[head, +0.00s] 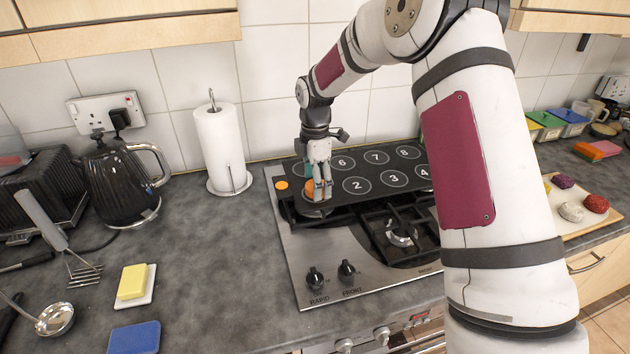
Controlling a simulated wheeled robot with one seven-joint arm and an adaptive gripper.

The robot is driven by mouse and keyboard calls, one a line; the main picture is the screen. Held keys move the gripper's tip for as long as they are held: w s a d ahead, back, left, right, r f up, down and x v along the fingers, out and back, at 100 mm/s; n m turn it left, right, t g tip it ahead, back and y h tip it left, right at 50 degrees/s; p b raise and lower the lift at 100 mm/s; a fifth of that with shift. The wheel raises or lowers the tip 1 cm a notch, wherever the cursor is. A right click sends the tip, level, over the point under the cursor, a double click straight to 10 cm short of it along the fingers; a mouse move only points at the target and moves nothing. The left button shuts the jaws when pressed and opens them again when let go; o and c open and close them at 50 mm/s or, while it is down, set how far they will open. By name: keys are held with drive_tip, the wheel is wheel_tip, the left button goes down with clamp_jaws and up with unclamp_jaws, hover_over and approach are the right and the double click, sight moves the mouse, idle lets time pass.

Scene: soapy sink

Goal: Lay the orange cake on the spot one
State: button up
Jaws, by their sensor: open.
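The orange cake (311,188) shows partly behind the fingers of my gripper (320,196), at the left end of the black numbered board (375,169). It appears to rest on the board, left of spot 2 (356,185), where spot one would lie. The number there is hidden by my gripper and the cake. My gripper points down at the cake with its jaws open. Whether the fingers touch the cake cannot be told. A small flat orange disc (282,185) shows at the board's left edge.
The board lies over the back of a steel hob (315,253). A paper towel roll (219,148) and black kettle (124,185) stand to the left. Coloured lumps sit on a right-hand board (575,226). My arm blocks part of the view.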

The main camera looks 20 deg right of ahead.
drive_tip(key=shift+r, duration=0.1)
wheel_tip(320, 180, up, 17)
idle(0.8)
